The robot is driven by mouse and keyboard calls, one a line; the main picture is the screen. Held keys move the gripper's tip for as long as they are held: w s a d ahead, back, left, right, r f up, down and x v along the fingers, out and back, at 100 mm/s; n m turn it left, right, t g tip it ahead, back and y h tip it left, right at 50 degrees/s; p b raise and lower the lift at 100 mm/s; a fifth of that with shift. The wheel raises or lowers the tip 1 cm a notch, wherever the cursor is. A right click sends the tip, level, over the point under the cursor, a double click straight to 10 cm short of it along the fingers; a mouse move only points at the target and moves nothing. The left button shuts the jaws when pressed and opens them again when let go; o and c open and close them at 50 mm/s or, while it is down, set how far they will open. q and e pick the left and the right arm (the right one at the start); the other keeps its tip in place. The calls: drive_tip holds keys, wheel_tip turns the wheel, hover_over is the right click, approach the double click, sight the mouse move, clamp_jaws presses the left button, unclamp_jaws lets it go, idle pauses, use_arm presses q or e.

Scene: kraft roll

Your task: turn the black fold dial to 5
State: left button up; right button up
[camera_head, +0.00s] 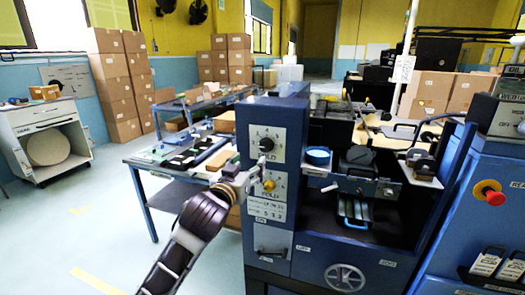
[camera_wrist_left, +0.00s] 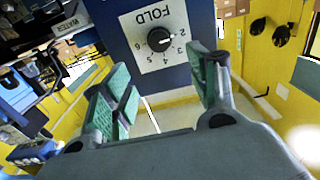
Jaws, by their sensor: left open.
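The black fold dial (camera_head: 266,144) is a round knob on a white scale plate, on the upper front of the blue machine column (camera_head: 285,115). In the left wrist view the dial (camera_wrist_left: 158,39) sits under the word FOLD, with numbers around it. Its pale pointer mark faces right, near the 2 and 3; the exact number is hard to read. My left gripper (camera_head: 251,172) is open, just below the dial in the head view. In the left wrist view its green-padded fingers (camera_wrist_left: 163,75) stand apart, empty, with the dial beyond them. My right gripper is out of view.
A yellow knob (camera_head: 268,185) sits on a second plate below the dial, close to my left gripper. A blue table (camera_head: 160,180) with tools stands left of the machine. A red button (camera_head: 494,198) is far right. The floor at left is clear.

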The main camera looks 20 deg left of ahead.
sight(264, 146)
use_arm(q)
drive_tip(key=shift+w, duration=0.2)
drive_tip(key=shift+w+d, duration=0.15)
drive_tip(key=shift+w, duration=3.25)
drive_tip(key=shift+w+d, duration=0.1)
drive_tip(key=shift+w, duration=3.25)
drive_tip(key=c, duration=1)
